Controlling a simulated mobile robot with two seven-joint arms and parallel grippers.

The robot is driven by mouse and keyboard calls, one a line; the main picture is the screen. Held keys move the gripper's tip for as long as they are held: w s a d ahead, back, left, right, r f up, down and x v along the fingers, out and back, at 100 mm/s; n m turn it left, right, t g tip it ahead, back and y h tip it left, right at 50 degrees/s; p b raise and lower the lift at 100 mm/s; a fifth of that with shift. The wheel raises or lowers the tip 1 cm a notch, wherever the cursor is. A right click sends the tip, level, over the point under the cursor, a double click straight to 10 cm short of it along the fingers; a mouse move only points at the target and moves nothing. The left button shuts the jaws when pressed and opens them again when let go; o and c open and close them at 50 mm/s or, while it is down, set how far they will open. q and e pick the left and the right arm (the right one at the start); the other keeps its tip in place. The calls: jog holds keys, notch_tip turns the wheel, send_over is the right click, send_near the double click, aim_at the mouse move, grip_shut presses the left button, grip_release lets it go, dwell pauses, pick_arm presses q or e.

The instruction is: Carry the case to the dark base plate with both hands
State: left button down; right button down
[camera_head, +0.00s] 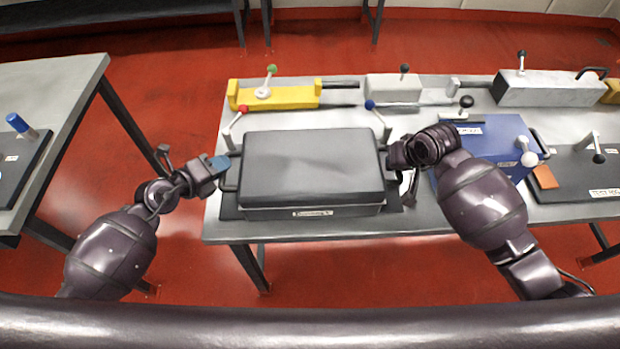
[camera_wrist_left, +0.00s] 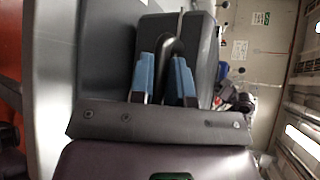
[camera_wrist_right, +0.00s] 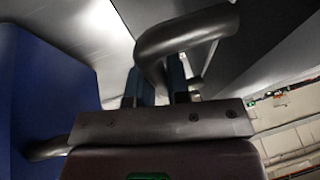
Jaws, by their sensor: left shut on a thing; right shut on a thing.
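The dark grey case (camera_head: 312,165) sits level over a dark base plate (camera_head: 230,208) on the middle table; the plate's edges show on both sides. I cannot tell whether it rests fully on the plate. My left gripper (camera_head: 222,163) is shut on the case's left handle; in the left wrist view the blue-tipped fingers (camera_wrist_left: 163,82) flank the dark handle (camera_wrist_left: 171,50). My right gripper (camera_head: 392,155) is at the right handle and shut on it; in the right wrist view the fingers (camera_wrist_right: 156,88) close around the handle bar (camera_wrist_right: 190,30).
A red-knobbed clamp (camera_head: 236,120) and a blue-knobbed clamp (camera_head: 376,115) stand behind the case. A blue case (camera_head: 490,138) is close on the right, beside another dark plate (camera_head: 590,165). A yellow block (camera_head: 290,97) lies behind. A side table (camera_head: 65,75) stands left across a floor gap.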

pick_arm(q)
jog(key=shift+w+f+b, duration=0.1)
jog(key=shift+f+b, duration=0.3)
jog(key=shift+b, duration=0.1)
pick_arm(e)
jog(key=shift+w+f, duration=0.1)
jog(key=shift+f, duration=0.3)
pick_arm(q)
jog(key=c, duration=1.4)
grip_release()
jog(key=shift+a+f, duration=0.1)
jog(key=shift+f, duration=0.05)
pick_arm(e)
jog(key=c, duration=1.4)
grip_release()
jog(key=shift+f, duration=0.15)
pick_arm(q)
jog(key=o, duration=0.3)
jog(key=shift+s, duration=0.2)
pick_arm(e)
jog(key=o, duration=0.3)
jog(key=shift+s, duration=0.2)
pick_arm(q)
jog(key=v, duration=1.2)
pick_arm(e)
jog(key=v, duration=1.2)
